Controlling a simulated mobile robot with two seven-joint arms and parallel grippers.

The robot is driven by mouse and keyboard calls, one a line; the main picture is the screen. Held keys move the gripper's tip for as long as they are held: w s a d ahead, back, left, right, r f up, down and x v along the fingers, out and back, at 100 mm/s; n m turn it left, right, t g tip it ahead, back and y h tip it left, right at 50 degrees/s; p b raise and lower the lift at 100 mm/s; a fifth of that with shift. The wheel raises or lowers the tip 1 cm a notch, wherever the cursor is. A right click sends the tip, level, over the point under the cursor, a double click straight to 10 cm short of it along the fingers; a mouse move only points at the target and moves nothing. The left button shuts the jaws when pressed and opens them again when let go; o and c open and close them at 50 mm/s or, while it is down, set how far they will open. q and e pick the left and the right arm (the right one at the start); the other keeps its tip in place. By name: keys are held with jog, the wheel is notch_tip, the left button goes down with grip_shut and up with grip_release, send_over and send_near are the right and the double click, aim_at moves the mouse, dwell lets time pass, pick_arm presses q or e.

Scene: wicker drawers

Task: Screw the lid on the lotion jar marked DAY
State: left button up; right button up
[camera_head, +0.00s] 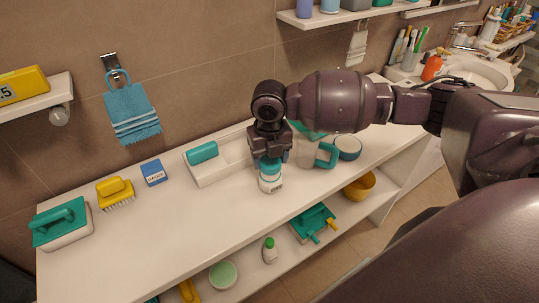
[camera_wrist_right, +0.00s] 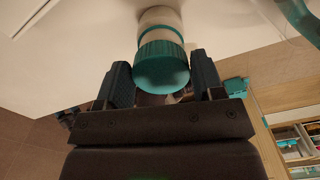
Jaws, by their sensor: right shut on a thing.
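The lotion jar (camera_head: 270,184) is white and stands upright on the white counter. It has a small label that is too small to read. A teal ribbed lid (camera_head: 269,165) sits at its top. My right gripper (camera_head: 270,156) comes down on the lid from above and is shut on it. In the right wrist view, the two dark fingers (camera_wrist_right: 164,82) flank the teal lid (camera_wrist_right: 161,66), and the white jar body (camera_wrist_right: 160,18) shows beyond it. I cannot tell how tightly the lid sits on the jar. My left gripper is not in view.
Close right of the jar are a teal-handled cup (camera_head: 326,155) and a round, blue-sided jar (camera_head: 348,147). A white tray (camera_head: 213,178) with a teal roll lies to the left. A yellow brush (camera_head: 115,193) stands farther left.

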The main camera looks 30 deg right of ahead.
jog(key=shift+f, duration=1.05)
jog(key=o, duration=1)
jog(key=shift+c, duration=0.2)
notch_tip(320, 180, up, 11)
jog(key=shift+f+p, duration=0.1)
jog(key=shift+p, duration=0.25)
